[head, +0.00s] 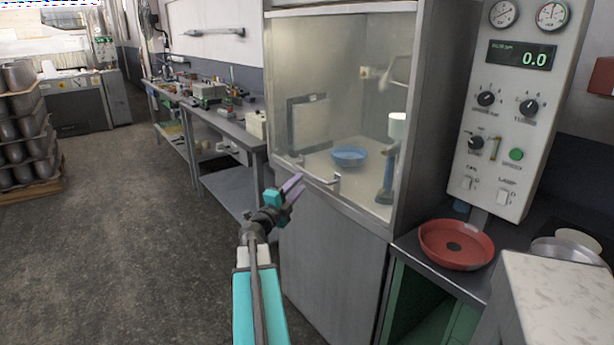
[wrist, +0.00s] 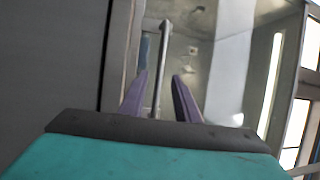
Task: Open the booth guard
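The booth guard (head: 330,110) is a clear panel across the front of the booth, and it is down. Its metal bar handle (head: 322,180) runs along the lower edge. My gripper (head: 292,188) has purple fingers and is close to the handle, at its left in the head view. In the wrist view the fingers (wrist: 160,98) are apart, and the handle bar (wrist: 163,60) shows between them. I cannot tell whether they touch it. A blue pan (head: 349,156) lies inside the booth behind the guard.
A control panel (head: 518,110) reading 0.0 stands right of the booth. Below it, a red pan (head: 457,245) sits on a dark counter. A workbench (head: 235,120) with tools runs along the wall at left. The floor between is clear.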

